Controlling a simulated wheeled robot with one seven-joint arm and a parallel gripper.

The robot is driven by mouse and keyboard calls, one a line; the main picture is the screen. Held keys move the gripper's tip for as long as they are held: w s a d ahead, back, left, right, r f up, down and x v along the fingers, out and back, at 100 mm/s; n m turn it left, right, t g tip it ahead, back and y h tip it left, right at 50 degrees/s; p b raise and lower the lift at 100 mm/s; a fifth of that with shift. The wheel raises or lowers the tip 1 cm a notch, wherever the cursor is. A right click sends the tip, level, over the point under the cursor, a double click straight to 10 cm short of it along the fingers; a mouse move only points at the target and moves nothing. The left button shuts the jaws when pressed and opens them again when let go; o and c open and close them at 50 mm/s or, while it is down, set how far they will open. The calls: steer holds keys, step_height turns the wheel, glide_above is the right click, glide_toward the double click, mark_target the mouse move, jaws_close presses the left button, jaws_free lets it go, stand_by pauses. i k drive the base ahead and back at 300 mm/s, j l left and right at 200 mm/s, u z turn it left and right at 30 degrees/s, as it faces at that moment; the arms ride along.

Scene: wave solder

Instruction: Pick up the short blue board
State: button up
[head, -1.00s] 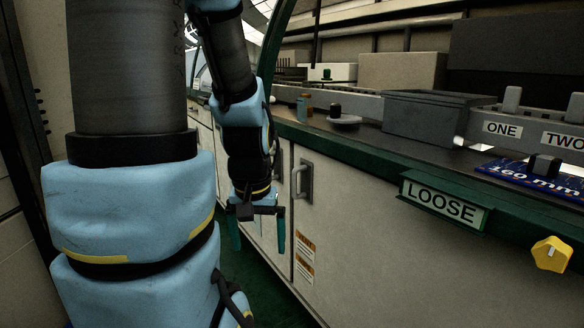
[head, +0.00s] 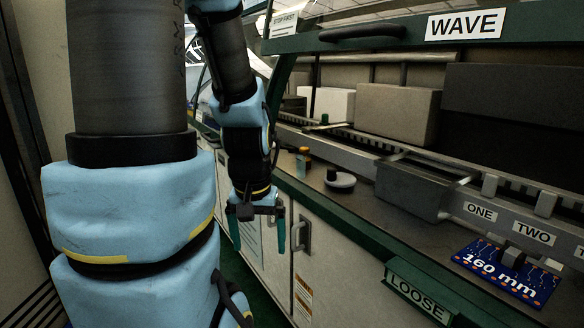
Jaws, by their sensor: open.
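A blue board (head: 500,281) marked "160 mm" lies on the dark worktop at the lower right of the head view, with a dark grey block-shaped part on its middle. It is the only blue board I can see, and the view does not show whether it is the short one. My gripper (head: 257,236) hangs down left of centre, in front of the cabinet doors. Its two teal fingers are apart, with nothing between them. It is well to the left of the board and not touching it.
A rail labelled ONE and TWO (head: 532,234) runs behind the board. A LOOSE sign (head: 417,293) is on the green front edge. A WAVE hood (head: 400,35) hangs above.

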mark_target(506, 268)
steer(key=z, duration=1.45)
steer(key=u, duration=1.35)
steer(key=k+u, duration=0.25)
steer(key=k, duration=0.15)
steer(key=k+j+u, duration=0.2)
steer(key=k, duration=0.15)
steer(key=k+j+u, duration=0.25)
steer(key=k+l, duration=0.1)
steer(key=l, duration=0.55)
